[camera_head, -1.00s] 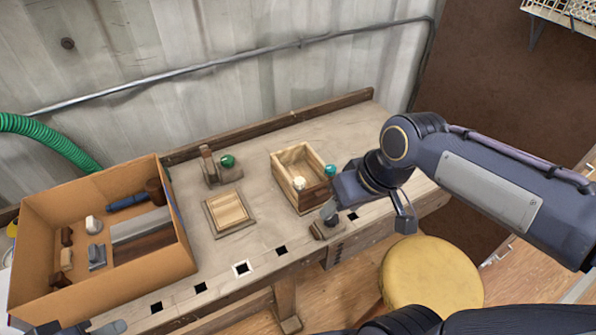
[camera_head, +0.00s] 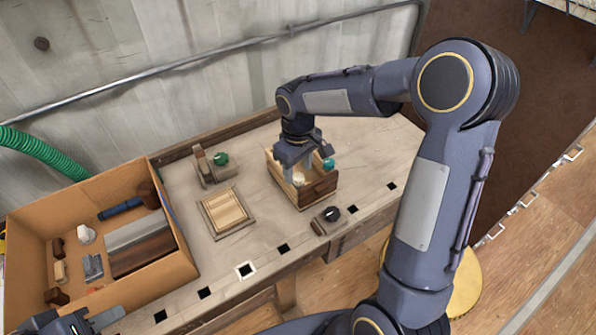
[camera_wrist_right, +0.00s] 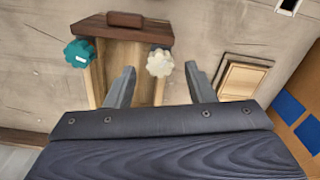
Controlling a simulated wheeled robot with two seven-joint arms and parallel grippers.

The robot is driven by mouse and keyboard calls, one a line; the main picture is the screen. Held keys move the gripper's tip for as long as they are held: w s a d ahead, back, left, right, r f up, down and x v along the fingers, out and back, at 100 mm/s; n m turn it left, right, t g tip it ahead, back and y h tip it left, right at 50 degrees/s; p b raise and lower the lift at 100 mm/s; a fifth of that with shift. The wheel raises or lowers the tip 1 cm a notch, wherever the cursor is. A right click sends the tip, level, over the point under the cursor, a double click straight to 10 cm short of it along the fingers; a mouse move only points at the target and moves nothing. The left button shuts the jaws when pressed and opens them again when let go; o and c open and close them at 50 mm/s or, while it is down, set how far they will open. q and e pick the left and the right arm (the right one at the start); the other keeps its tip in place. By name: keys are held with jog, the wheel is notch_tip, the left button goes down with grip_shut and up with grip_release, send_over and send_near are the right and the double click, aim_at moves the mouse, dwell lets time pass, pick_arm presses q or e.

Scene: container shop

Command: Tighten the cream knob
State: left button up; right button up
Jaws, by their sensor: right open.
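In the right wrist view the cream knob (camera_wrist_right: 159,62) shows between the tips of my open right gripper (camera_wrist_right: 160,70), with gaps on both sides. The teal knob (camera_wrist_right: 79,53) lies outside the left finger there. My left gripper (camera_head: 88,321) is at the bottom left edge, partly cut off; its jaw opening is unclear.
A cardboard box (camera_head: 183,262) with several tools and blocks stands at the left of the workbench (camera_head: 262,215). A flat wooden tray (camera_head: 225,211), a block with a green knob (camera_head: 221,159) and a dark-knobbed piece (camera_head: 331,214) lie near the wooden box.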

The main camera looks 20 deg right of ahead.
jog(key=shift+f, duration=1)
jog(key=shift+c, duration=0.4)
jog(key=c, duration=0.9)
